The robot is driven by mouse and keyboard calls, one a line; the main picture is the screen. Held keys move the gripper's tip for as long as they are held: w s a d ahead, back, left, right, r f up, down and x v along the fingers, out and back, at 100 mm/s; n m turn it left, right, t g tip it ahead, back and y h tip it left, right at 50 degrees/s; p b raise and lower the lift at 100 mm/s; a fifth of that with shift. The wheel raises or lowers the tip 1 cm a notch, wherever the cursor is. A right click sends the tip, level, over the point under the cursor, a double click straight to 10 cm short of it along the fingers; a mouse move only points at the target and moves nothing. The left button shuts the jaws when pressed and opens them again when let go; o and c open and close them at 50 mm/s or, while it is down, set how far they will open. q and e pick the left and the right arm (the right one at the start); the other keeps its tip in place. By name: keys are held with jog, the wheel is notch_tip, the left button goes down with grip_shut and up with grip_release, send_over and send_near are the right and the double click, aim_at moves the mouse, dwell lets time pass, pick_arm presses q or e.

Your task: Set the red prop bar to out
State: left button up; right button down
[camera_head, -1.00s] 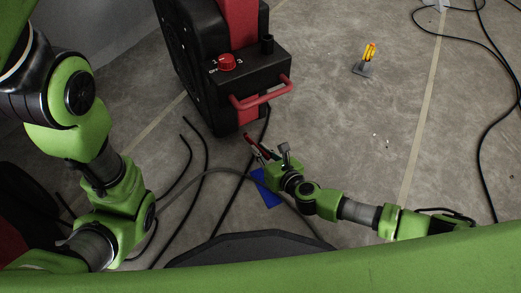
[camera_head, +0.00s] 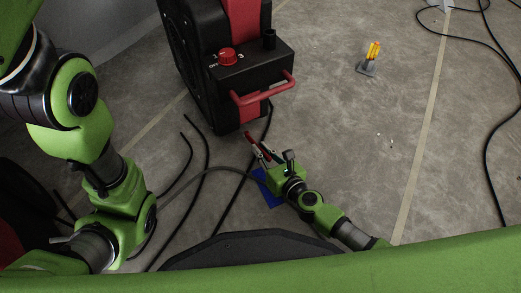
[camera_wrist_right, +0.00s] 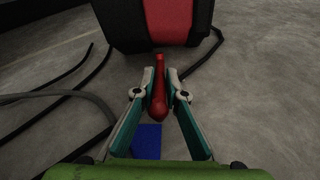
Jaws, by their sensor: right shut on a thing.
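The black machine (camera_head: 205,75) with a red band stands on the floor at the top centre of the head view. In the right wrist view its base (camera_wrist_right: 135,20) is at the top. The red prop bar (camera_wrist_right: 158,88) lies between the fingers of my right gripper (camera_wrist_right: 158,92), its far end close to the machine's base. In the head view my right gripper (camera_head: 264,150) is low in front of the machine, shut on the bar, which is mostly hidden there by the fingers. My left arm is folded at the left; its gripper is not visible.
The machine has a red knob (camera_head: 227,57) and a red handle (camera_head: 262,92). A blue patch (camera_head: 272,196) lies under my right gripper. Dark cables cross the floor at left and right. A yellow-topped grey object (camera_head: 367,68) stands at right, with open floor around it.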

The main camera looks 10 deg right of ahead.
jog(key=c, duration=2)
grip_release()
jog(key=shift+s+d+f, duration=0.1)
jog(key=shift+d+f, duration=0.1)
jog(key=shift+c, duration=0.2)
jog(key=shift+s, duration=0.1)
jog(key=v, duration=1.2)
